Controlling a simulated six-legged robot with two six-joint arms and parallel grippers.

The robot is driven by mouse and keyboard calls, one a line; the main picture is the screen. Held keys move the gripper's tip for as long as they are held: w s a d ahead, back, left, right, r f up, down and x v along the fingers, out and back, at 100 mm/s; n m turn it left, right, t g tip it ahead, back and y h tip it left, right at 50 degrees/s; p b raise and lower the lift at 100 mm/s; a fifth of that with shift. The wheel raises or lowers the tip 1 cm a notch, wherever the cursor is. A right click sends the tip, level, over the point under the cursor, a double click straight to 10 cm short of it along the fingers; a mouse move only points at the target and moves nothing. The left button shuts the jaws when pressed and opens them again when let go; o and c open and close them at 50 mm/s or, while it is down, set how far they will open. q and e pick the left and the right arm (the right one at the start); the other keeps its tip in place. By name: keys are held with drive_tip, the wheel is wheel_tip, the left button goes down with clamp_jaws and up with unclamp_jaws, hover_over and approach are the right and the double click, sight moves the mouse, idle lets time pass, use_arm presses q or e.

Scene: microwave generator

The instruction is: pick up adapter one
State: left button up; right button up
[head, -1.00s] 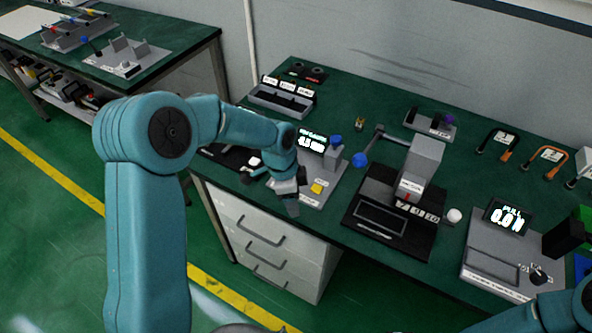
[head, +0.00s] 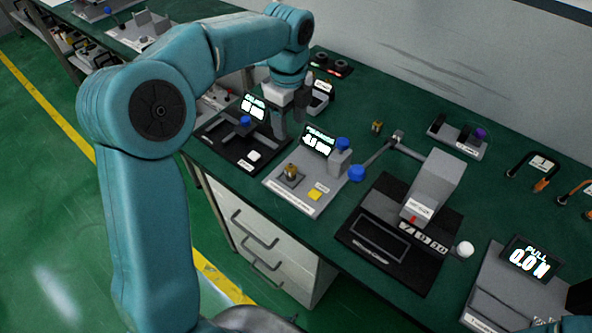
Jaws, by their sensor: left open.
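I cannot tell for sure which thing is adapter one. A small brass-coloured piece (head: 377,127) stands alone on the green bench top. My left gripper (head: 289,126) is open and points down over the back left of the bench, behind and left of the grey station. I see nothing between its fingers. It partly hides a labelled grey tray (head: 320,96) at the back. My right gripper is out of view.
A black station with a display (head: 253,108) and blue knob stands left of the grey station (head: 300,200). A press with a blue-knobbed lever (head: 435,185) stands right of it. A pull tester (head: 528,258) is at the far right.

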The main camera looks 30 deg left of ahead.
use_arm(q)
hover_over(290, 165)
drive_tip(key=f, duration=0.9)
drive_tip(key=shift+w+a+f, duration=0.15)
drive_tip(key=shift+a+f, duration=0.05)
drive_tip(key=shift+s+d+f, duration=0.2)
drive_tip(key=shift+s+f, duration=0.15)
drive_tip(key=shift+s, duration=0.05)
drive_tip(key=f, duration=0.3)
drive_tip(key=w+f+p, duration=0.1)
drive_tip(key=f, duration=0.1)
drive_tip(key=shift+s+f, duration=0.15)
drive_tip(key=shift+s, duration=0.05)
drive_tip(key=shift+w+f, duration=0.1)
drive_tip(key=shift+w, duration=0.05)
drive_tip(key=c, duration=0.8)
clamp_jaws()
